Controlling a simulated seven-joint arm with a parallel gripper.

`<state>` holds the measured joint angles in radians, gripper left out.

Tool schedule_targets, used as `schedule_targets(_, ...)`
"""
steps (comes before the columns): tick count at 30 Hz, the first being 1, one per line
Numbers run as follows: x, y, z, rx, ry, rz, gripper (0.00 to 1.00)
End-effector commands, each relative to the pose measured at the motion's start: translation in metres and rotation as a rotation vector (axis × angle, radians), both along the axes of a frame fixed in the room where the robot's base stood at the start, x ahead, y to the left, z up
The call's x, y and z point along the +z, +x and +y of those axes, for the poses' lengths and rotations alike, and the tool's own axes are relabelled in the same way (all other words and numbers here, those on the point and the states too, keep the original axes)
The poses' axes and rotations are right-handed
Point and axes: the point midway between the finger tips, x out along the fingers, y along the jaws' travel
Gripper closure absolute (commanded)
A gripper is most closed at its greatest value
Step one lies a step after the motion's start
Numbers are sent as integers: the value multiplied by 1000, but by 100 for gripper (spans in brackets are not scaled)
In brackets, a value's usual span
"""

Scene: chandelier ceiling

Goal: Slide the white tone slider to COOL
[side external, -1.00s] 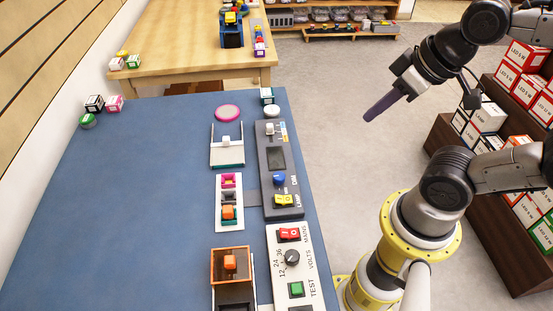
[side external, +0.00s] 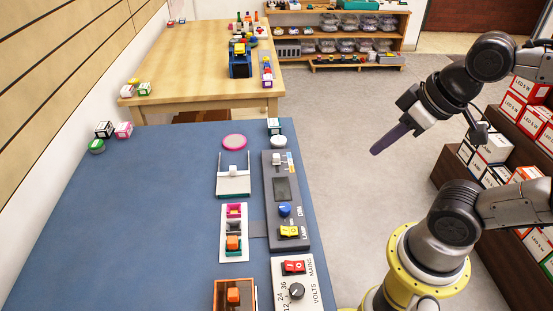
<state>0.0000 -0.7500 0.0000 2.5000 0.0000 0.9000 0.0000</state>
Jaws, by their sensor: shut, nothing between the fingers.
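A dark grey panel (side external: 268,205) lies along the right part of the blue bench top. A small white slider knob (side external: 277,159) sits at its far end, beside a small coloured label (side external: 289,162) too small to read. Another white knob (side external: 233,170) stands on a white-framed unit to its left, so I cannot be sure from lettering which is the tone slider. My gripper (side external: 374,151), with long purple fingers, is shut and empty. It hangs over the floor side, right of the bench, apart from both knobs.
The grey panel also carries a blue knob (side external: 285,210) and a yellow LAMP switch (side external: 289,231). Nearer stands a white panel with a red MAINS switch (side external: 293,267) and a dial (side external: 297,290). A pink disc (side external: 234,141) and white disc (side external: 278,141) lie beyond the sliders.

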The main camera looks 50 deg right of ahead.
Motion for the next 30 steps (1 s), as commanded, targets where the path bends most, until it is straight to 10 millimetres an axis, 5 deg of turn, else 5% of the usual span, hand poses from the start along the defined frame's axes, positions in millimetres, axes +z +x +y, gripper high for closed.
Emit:
schedule_targets(11, 0, 0, 0, 0, 0, 0, 98)
schedule_targets(18, 10, 3, 0, -91, 50, -11, 55)
schedule_targets(20, 25, 12, 0, -142, 78, -26, 45)
schedule_targets(30, 69, 101, -8, -396, 185, 53, 45)
